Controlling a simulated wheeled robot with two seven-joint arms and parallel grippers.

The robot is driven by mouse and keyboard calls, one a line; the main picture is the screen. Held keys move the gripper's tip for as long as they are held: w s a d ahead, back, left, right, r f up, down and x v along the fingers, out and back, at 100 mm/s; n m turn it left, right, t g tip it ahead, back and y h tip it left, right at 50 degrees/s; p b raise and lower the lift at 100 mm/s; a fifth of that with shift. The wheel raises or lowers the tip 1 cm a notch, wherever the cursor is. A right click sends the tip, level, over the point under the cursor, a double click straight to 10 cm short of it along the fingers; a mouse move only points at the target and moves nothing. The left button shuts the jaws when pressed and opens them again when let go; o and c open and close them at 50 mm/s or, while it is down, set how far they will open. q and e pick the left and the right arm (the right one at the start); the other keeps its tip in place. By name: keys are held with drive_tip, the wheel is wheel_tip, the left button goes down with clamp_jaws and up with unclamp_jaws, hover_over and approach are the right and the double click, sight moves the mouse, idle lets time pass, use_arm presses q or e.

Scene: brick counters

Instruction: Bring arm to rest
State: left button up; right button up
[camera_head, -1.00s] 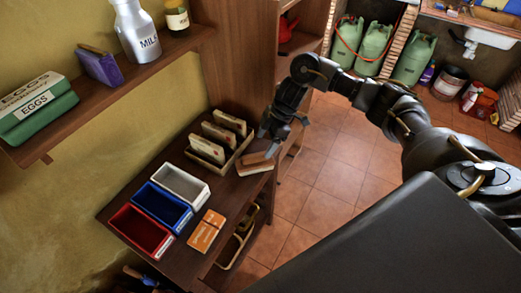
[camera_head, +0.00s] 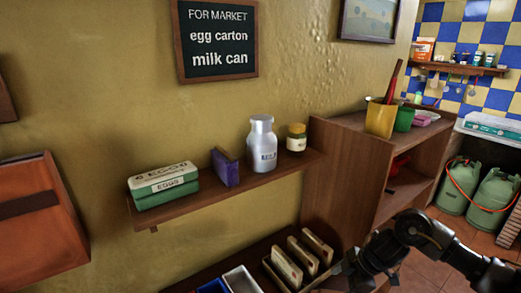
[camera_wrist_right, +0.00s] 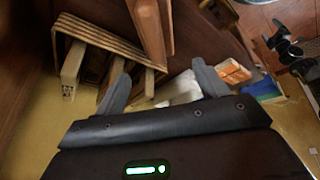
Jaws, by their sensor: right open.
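My right arm comes in from the lower right of the head view. Its gripper (camera_head: 340,278) is low at the bottom edge, close to the right side of the wooden tray of upright cards (camera_head: 298,262). In the right wrist view the gripper (camera_wrist_right: 160,82) shows two grey fingers spread apart with nothing held between them. The tray (camera_wrist_right: 90,30) and its cards lie beyond the fingers there, and a brown block (camera_wrist_right: 150,32) stands at the top. My left gripper is not in view.
A wall shelf (camera_head: 205,197) holds an egg carton (camera_head: 163,186), a purple box (camera_head: 225,168), a milk can (camera_head: 262,145) and a jar (camera_head: 296,138). A chalkboard (camera_head: 217,40) hangs above. A wooden cabinet (camera_head: 345,175) stands behind my right arm; green gas bottles (camera_head: 492,195) stand at right.

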drive_tip(key=s+a+f+m+t+y, duration=0.1)
drive_tip(key=s+a+f+m+t, duration=0.15)
drive_tip(key=a, duration=0.55)
drive_tip(key=s+a+f+m+t+y, duration=0.1)
drive_tip(key=s+a+t, duration=0.25)
drive_tip(key=a, duration=0.35)
drive_tip(key=s+d+f+m+g+h, duration=0.25)
drive_tip(key=s+d+m, duration=0.35)
drive_tip(key=s, duration=0.5)
drive_tip(key=s+d+f+m+g+h, duration=0.2)
drive_tip(key=s+d+m+h, duration=0.4)
drive_tip(key=s, duration=0.6)
wheel_tip(320, 180, down, 29)
drive_tip(key=s+d+n+g+y, duration=0.1)
drive_tip(key=s+d+n+y, duration=0.1)
drive_tip(key=s+d+f+g+b, duration=0.1)
drive_tip(key=s+d+f, duration=0.1)
drive_tip(key=s+f, duration=1.2)
drive_tip(key=shift+s+d+f, duration=0.15)
drive_tip(key=shift+s+f, duration=0.1)
drive_tip(key=shift+s, duration=0.35)
drive_tip(key=shift+g, duration=0.25)
